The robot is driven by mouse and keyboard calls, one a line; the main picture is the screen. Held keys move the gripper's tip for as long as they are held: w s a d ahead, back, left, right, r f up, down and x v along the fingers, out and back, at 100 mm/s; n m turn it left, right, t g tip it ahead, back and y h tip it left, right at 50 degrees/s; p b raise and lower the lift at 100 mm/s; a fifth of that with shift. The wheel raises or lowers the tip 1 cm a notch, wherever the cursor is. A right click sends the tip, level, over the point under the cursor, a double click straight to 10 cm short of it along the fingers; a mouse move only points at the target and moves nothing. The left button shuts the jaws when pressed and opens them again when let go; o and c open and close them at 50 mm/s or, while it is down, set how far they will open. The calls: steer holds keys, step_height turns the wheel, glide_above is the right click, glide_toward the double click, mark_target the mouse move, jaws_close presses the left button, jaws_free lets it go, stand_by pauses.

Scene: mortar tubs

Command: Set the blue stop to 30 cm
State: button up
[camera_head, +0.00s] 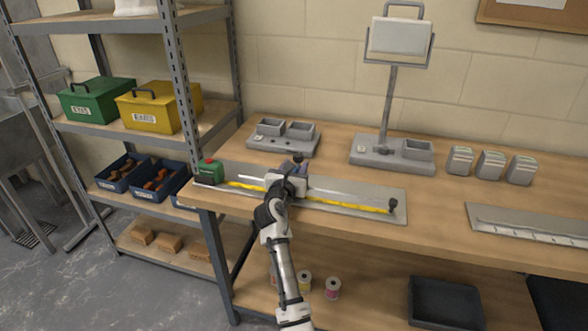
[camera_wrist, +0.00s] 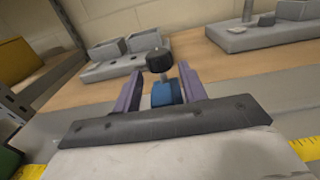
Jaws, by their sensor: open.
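The blue stop (camera_wrist: 165,93) shows in the wrist view between the two purple-grey fingers of my gripper (camera_wrist: 160,92). A black knob (camera_wrist: 159,60) stands up on the stop. In the head view my gripper (camera_head: 293,172) is over the grey measuring board (camera_head: 345,188), left of its middle, and hides most of the stop. My gripper is open, with a finger on each side of the stop; I cannot tell if either touches it. A yellow tape (camera_head: 345,206) runs along the board's front. My gripper and arm cover part of it, and its marks are too small to read.
A green block (camera_head: 209,172) sits at the board's left end and a black knob (camera_head: 393,203) at its right end. Behind are a grey tray with two bins (camera_head: 283,137) and a stand (camera_head: 392,150). Shelves (camera_head: 180,70) stand left. Bench top right of the board is partly clear.

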steer(key=b+v, duration=0.2)
steer(key=v, duration=1.2)
steer(key=shift+w, duration=0.1)
